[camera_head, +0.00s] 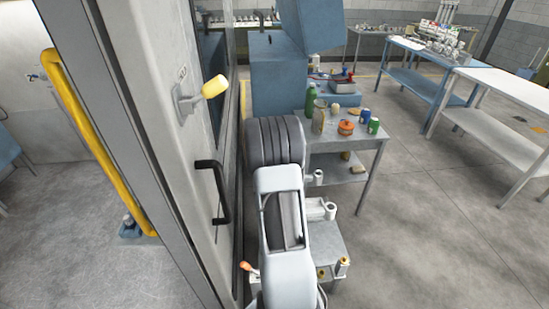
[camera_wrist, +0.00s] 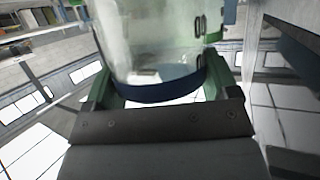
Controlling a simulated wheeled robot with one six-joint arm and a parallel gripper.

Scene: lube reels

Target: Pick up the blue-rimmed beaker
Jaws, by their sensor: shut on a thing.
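The blue-rimmed beaker (camera_wrist: 150,48) is a clear glass vessel with a dark blue band at the end nearest the wrist camera. It fills the upper middle of the wrist view, and its far end is cut off by the frame. My gripper (camera_wrist: 162,82) is shut on it, with green fingers on the left and right sides of the glass. In the head view my own arm hides the gripper, and I cannot pick out the beaker there with certainty.
A grey table (camera_head: 350,146) stands beyond my arm, with a green bottle (camera_head: 311,99), an orange tin (camera_head: 346,127), a blue can (camera_head: 364,115) and a green can (camera_head: 374,126). A cabinet with a black handle (camera_head: 213,190) is close on the left. Open floor lies to the right.

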